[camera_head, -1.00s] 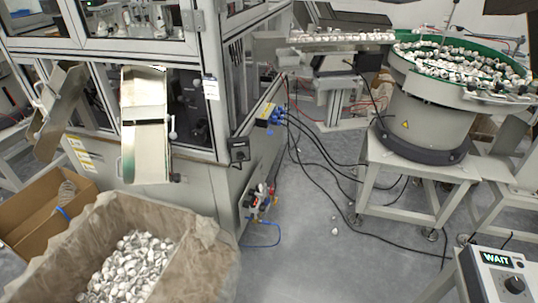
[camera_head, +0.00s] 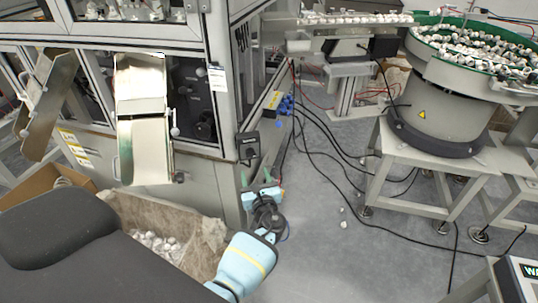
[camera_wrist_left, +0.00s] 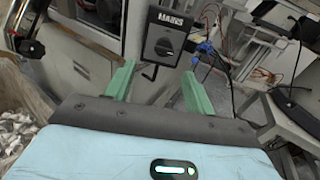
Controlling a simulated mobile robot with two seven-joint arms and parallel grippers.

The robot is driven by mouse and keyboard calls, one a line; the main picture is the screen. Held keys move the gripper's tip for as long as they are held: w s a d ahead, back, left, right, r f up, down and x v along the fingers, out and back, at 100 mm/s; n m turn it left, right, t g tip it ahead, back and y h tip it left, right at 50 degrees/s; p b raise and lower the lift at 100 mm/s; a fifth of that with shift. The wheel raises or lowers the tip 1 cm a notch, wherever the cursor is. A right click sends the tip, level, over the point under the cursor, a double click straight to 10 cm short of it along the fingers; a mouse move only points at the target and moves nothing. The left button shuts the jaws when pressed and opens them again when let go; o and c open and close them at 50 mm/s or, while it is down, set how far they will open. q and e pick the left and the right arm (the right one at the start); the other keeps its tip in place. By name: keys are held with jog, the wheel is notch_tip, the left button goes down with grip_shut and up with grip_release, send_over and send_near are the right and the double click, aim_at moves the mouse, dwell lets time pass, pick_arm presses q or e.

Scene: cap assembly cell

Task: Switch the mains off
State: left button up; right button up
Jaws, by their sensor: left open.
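The mains switch (camera_head: 248,146) is a small dark box on the corner post of the machine cabinet. In the left wrist view the box (camera_wrist_left: 166,24) carries a MAINS label above a dark rotary knob (camera_wrist_left: 165,46); I cannot tell its setting for sure. My left gripper (camera_head: 264,190) is below the switch in the head view. In the left wrist view its two green fingers (camera_wrist_left: 158,72) are apart and empty, with the switch ahead, beyond the fingertips and not touched. My right gripper is not in view.
A lined box of caps (camera_head: 205,240) stands below the cabinet, partly behind my left arm. A blue and yellow fitting (camera_head: 277,103) with dark cables is right of the switch. The bowl feeder (camera_head: 440,100) stands on a frame at the right.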

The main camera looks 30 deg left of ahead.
aim_at(251, 156)
pick_arm(q)
jog(key=x, duration=0.3)
jog(key=b+x, duration=0.1)
jog(key=x, duration=0.2)
jog(key=shift+w+d+r, duration=0.1)
jog(key=shift+w+r, duration=0.1)
jog(key=shift+w, duration=0.2)
jog(key=shift+w+a+r, duration=0.1)
jog(key=shift+w+a, duration=0.4)
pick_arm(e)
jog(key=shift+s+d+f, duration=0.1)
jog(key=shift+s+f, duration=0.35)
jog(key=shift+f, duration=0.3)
pick_arm(q)
jog(key=c, duration=1)
jog(key=shift+o, duration=0.2)
